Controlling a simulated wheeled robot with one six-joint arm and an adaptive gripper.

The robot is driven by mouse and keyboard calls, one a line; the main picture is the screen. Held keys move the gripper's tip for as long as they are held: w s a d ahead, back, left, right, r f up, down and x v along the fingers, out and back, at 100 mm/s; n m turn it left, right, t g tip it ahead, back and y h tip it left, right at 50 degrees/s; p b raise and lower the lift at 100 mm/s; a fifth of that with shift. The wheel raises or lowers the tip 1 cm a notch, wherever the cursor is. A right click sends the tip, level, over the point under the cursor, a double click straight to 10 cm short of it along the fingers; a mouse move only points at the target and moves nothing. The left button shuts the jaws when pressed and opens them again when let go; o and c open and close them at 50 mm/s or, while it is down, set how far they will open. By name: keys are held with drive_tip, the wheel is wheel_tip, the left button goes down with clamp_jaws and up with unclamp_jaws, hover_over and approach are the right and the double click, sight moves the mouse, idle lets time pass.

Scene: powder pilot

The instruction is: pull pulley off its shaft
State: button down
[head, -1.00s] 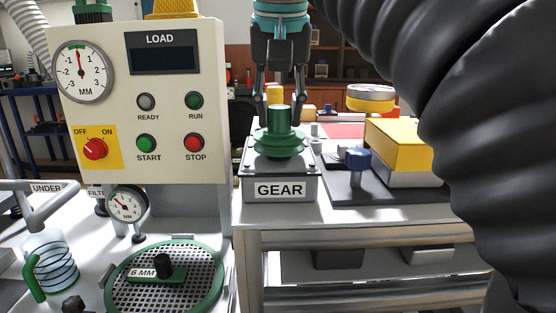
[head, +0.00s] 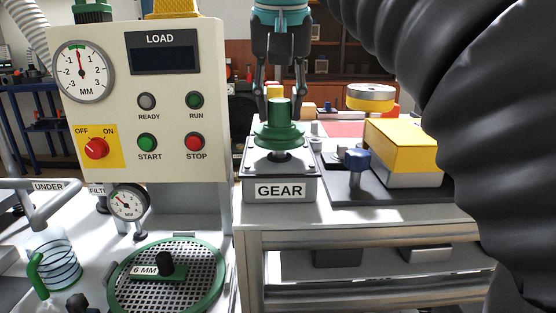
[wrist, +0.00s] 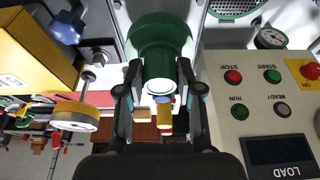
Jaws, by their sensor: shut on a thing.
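The green pulley (head: 279,134) has a wide flange and a narrower hub on top. It is above the grey box labelled GEAR (head: 280,188). A short dark shaft (head: 281,156) shows beneath the flange; I cannot tell whether its top is still inside the pulley. My gripper (head: 279,118) comes from above and is shut on the pulley's hub, one finger on each side. In the wrist view, the pulley (wrist: 160,38) fills the upper middle between the fingers (wrist: 159,76). It looks upright.
A cream control panel (head: 150,95) stands close on the left, with a green-rimmed mesh plate (head: 213,287) below it. A yellow block (head: 403,145) and a blue knob (head: 356,160) are on the right. A black ribbed hose (head: 490,110) covers the right side.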

sight(279, 99)
drive_tip(key=shift+r, duration=0.1)
drive_tip(key=shift+r+p, duration=1.05)
drive_tip(key=shift+r, duration=1.65)
